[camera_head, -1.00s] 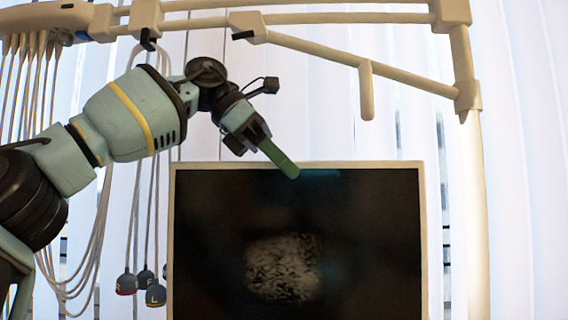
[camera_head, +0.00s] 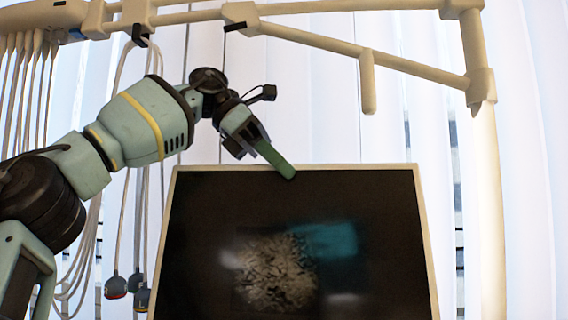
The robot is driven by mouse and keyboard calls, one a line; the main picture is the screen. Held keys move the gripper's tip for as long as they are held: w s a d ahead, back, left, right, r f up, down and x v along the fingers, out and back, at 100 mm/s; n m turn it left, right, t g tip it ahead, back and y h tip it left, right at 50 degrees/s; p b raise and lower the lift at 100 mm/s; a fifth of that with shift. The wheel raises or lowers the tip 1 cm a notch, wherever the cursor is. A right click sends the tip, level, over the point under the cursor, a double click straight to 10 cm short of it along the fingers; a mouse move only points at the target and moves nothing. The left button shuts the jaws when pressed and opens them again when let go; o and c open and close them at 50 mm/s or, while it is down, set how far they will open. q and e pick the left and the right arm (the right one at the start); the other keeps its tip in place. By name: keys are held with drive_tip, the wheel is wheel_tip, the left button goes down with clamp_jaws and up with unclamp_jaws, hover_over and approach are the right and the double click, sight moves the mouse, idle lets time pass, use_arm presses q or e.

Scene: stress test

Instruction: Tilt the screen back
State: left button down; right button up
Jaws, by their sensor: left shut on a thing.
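The screen (camera_head: 296,225) is a dark panel with a thin cream frame, and its lower edge is cut off by the picture. It narrows toward the top, so its upper edge looks leaned away from me. A speckled pale patch and a teal patch show on its face. My left gripper (camera_head: 287,171) is at the screen's top edge, a little left of its middle, with a green finger lying over the frame. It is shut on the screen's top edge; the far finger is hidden. My right gripper is not in view.
A cream pole (camera_head: 484,180) stands to the right, with cream rails (camera_head: 350,58) running across above the screen. Grey cables (camera_head: 150,190) with dark plugs (camera_head: 116,287) hang at the left, behind my left arm. Pale vertical blinds (camera_head: 530,150) fill the background.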

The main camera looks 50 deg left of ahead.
use_arm(q)
drive_tip(key=shift+w+a+f, duration=0.25)
drive_tip(key=shift+w+f, duration=0.05)
drive_tip(key=shift+f, duration=0.05)
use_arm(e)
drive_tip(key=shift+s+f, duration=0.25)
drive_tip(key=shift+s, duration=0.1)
use_arm(q)
drive_tip(key=c, duration=1.5)
unclamp_jaws()
drive_tip(key=shift+o, duration=1.3)
drive_tip(key=shift+f, duration=0.1)
drive_tip(key=shift+w+a, duration=0.1)
drive_tip(key=shift+a, duration=0.05)
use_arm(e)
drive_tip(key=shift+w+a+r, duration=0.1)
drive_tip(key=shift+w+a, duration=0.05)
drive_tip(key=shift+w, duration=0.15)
use_arm(q)
drive_tip(key=shift+r, duration=0.25)
